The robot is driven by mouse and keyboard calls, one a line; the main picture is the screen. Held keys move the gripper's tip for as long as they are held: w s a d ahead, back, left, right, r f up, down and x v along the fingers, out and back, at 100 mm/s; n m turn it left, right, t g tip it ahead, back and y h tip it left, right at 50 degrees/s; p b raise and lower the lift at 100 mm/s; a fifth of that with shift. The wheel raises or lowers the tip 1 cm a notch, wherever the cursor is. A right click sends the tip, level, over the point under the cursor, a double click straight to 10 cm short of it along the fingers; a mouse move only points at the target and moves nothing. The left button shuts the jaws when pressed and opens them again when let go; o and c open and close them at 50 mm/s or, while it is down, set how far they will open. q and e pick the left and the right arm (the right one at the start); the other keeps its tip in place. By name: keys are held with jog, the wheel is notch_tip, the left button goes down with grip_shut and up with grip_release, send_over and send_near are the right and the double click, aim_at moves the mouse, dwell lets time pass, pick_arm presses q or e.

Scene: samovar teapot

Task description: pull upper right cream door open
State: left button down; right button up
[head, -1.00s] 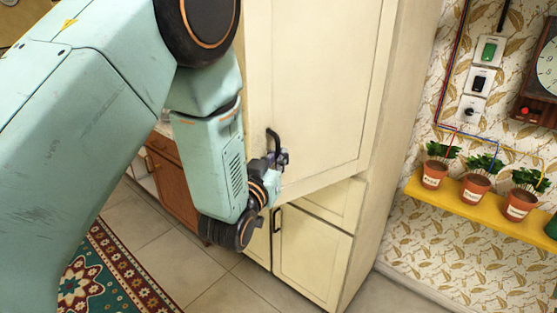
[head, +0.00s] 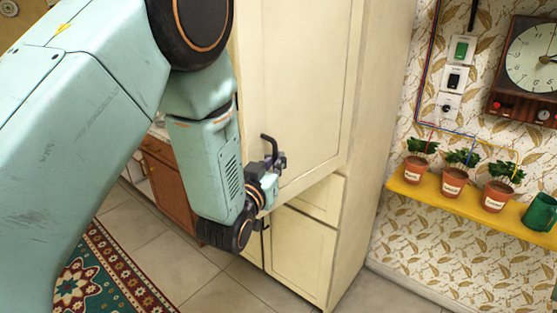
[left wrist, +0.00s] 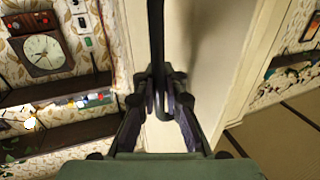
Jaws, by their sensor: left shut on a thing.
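The upper right cream door (head: 295,90) stands ajar. Its bottom edge slants away from the cabinet front, with the handle side swung out and the far side at the cabinet's right. My left gripper (head: 274,164) is shut on the door's dark bar handle (head: 269,141), near the door's lower left corner. In the left wrist view the handle (left wrist: 157,35) runs down between the two fingers (left wrist: 160,105), with the pale door behind. My right gripper is not in view.
Below are a cream drawer front (head: 320,199) and a lower cream door (head: 299,258), apparently closed. At right, a yellow shelf (head: 430,199) holds potted plants, under switches and a clock (head: 533,60). Tiled floor (head: 150,240) and a patterned rug (head: 105,275) lie left.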

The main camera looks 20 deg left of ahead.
pick_arm(q)
jog(key=shift+w+a+f, duration=0.1)
jog(key=shift+a+f, duration=0.1)
jog(key=shift+a, duration=0.3)
jog(key=shift+w+a+f, duration=0.1)
jog(key=shift+a+f, duration=0.05)
jog(key=shift+a, duration=0.35)
jog(key=shift+s+d, duration=0.15)
jog(key=shift+d, duration=0.25)
jog(key=c, duration=1.8)
grip_release()
jog(key=shift+s+d+r, duration=0.1)
jog(key=shift+d+r, duration=0.1)
jog(key=shift+o, duration=0.7)
jog(key=shift+s+r, duration=0.15)
jog(key=shift+o, duration=1.2)
jog(key=shift+a, duration=0.35)
jog(key=shift+w+a, duration=0.1)
jog(key=shift+w, duration=0.2)
jog(key=shift+d, duration=0.35)
jog(key=s+a, duration=0.1)
jog(key=s, duration=1.1)
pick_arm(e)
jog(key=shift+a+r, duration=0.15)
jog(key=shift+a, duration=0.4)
